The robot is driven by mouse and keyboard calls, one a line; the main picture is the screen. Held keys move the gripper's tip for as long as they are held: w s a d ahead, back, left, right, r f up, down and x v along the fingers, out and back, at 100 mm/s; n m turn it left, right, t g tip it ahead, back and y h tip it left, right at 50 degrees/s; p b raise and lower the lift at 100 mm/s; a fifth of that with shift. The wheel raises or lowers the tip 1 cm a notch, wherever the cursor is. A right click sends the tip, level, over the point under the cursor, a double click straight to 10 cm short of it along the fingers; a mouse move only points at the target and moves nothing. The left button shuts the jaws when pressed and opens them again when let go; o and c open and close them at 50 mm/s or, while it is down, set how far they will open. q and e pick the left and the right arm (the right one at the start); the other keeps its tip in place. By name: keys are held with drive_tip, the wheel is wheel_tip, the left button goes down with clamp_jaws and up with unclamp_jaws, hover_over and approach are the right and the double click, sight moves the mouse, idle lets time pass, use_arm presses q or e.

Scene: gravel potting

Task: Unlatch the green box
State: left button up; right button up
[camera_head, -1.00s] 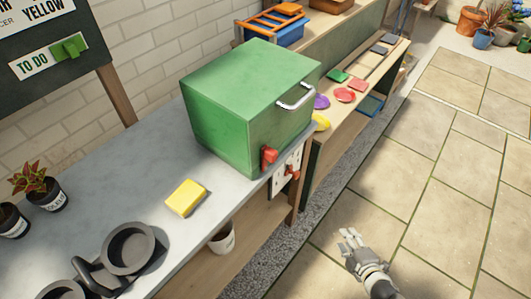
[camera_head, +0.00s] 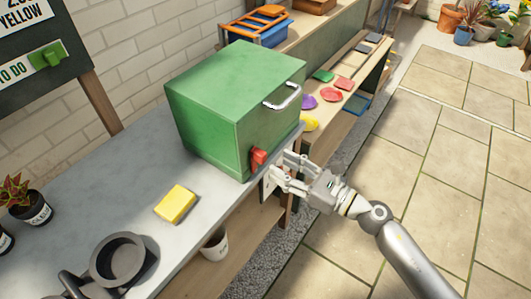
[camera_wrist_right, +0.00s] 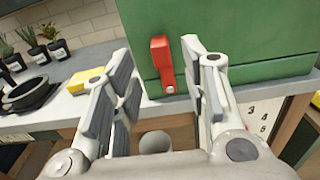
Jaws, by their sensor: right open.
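The green box (camera_head: 215,110) stands on the grey counter (camera_head: 115,195), lid down, with a metal handle (camera_head: 283,97) on its front. A red latch (camera_head: 258,158) sits low on the front face. It also shows in the right wrist view (camera_wrist_right: 163,62), upright against the green wall. My right gripper (camera_head: 280,170) is open at the box's front, close to the latch. In the right wrist view the latch appears between the open fingers (camera_wrist_right: 160,75), and I see no contact. My left gripper is not in view.
A yellow block (camera_head: 176,204) lies on the counter beside the box. A dark double-ring holder (camera_head: 118,262) and potted plants (camera_head: 33,207) stand further left. A white panel with numbers (camera_wrist_right: 262,115) is below the counter edge. Tiled floor at right is open.

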sight(265, 157)
drive_tip(key=p+x, duration=0.1)
drive_tip(key=x, duration=0.5)
drive_tip(key=shift+c, duration=0.3)
clamp_jaws()
